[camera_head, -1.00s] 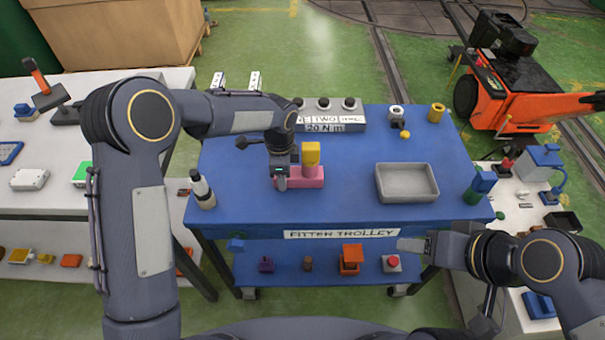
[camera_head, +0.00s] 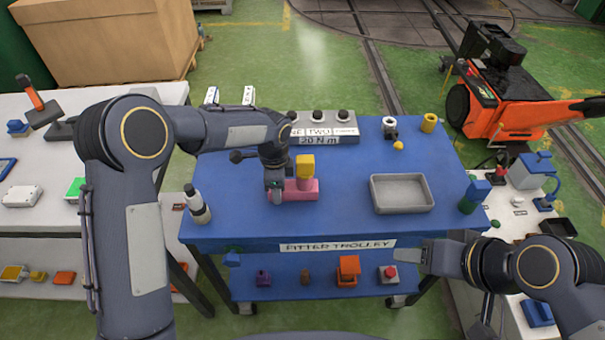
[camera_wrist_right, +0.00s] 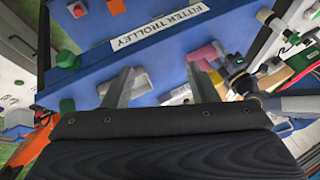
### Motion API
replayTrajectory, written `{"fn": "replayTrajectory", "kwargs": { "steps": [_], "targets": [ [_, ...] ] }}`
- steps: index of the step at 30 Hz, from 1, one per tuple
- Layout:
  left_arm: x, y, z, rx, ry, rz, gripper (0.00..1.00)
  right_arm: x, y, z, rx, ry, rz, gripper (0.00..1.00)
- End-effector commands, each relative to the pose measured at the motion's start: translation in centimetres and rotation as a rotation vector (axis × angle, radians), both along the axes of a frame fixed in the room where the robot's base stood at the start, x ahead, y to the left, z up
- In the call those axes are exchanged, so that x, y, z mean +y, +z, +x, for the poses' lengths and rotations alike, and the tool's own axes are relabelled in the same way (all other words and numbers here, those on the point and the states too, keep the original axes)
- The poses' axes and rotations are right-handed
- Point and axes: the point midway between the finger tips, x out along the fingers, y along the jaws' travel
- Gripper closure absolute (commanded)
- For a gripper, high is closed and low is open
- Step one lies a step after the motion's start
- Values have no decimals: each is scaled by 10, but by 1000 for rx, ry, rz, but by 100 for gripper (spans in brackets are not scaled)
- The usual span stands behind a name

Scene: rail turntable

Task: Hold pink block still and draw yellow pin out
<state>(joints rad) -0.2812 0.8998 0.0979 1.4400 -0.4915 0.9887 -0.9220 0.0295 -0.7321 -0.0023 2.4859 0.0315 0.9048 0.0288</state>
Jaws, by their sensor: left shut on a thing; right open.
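The pink block (camera_head: 307,190) lies on the blue trolley top, left of its middle. The yellow pin (camera_head: 304,166) stands upright in the block, its wide yellow head above a pink part. My left gripper (camera_head: 275,190) is shut on the left end of the pink block, pointing down. My right gripper (camera_head: 425,252) is open and empty, in front of the trolley's right front edge and well away from the pin. In the right wrist view its two fingers (camera_wrist_right: 165,88) are spread, and the pink block (camera_wrist_right: 207,52) shows beyond them.
A grey tray (camera_head: 402,208) sits right of the block on the trolley (camera_head: 345,165). Behind stands a grey box with knobs (camera_head: 322,130). The space between block and tray is clear.

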Motion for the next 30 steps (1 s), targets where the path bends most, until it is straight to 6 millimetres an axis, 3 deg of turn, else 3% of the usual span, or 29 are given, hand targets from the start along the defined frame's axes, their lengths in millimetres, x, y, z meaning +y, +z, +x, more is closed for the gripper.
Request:
{"fn": "replayTrajectory", "kwargs": {
  "steps": [5, 11, 16, 24, 30],
  "targets": [
    [0, 1, 0, -1, 0, -1, 99, -1, 21, 25, 87, -90, 78, 47],
    [0, 1, 0, -1, 0, -1, 99, 6, 54, 85, 290, -315, 224, 47],
    [0, 1, 0, -1, 0, -1, 99, 25, 70, 144, 476, -538, 317, 47],
    [0, 1, 0, -1, 0, -1, 99, 79, 67, 231, 742, -913, 385, 47],
    [0, 1, 0, -1, 0, -1, 99, 118, 52, 269, 859, -1130, 391, 47]
  ]
}}
